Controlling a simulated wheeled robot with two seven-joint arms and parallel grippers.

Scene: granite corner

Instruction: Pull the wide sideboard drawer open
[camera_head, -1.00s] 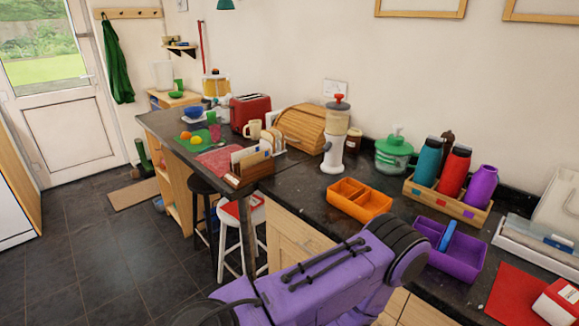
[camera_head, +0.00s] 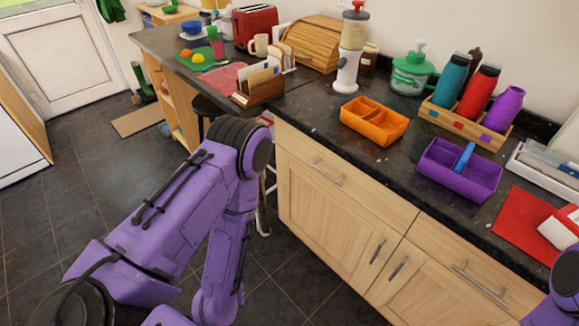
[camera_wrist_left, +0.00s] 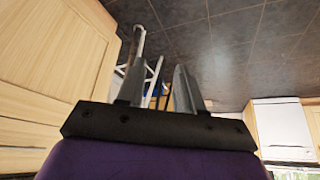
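The wooden sideboard under the dark counter has two drawer fronts, both closed. The left drawer (camera_head: 365,200) has a bar handle (camera_head: 325,172); the right drawer (camera_head: 455,262) has a bar handle (camera_head: 478,284). I cannot tell which one is meant by wide. My left arm bends down in front of the sideboard's left end; its gripper is out of the head view. In the left wrist view my left gripper (camera_wrist_left: 158,85) has its fingers apart, with nothing between them, beside a wooden front (camera_wrist_left: 50,50). Only a piece of my right arm shows at the right edge.
Two cabinet doors with upright handles (camera_head: 378,252) sit below the drawers. The counter holds an orange tray (camera_head: 373,135), a purple tray (camera_head: 435,165) and several bottles.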

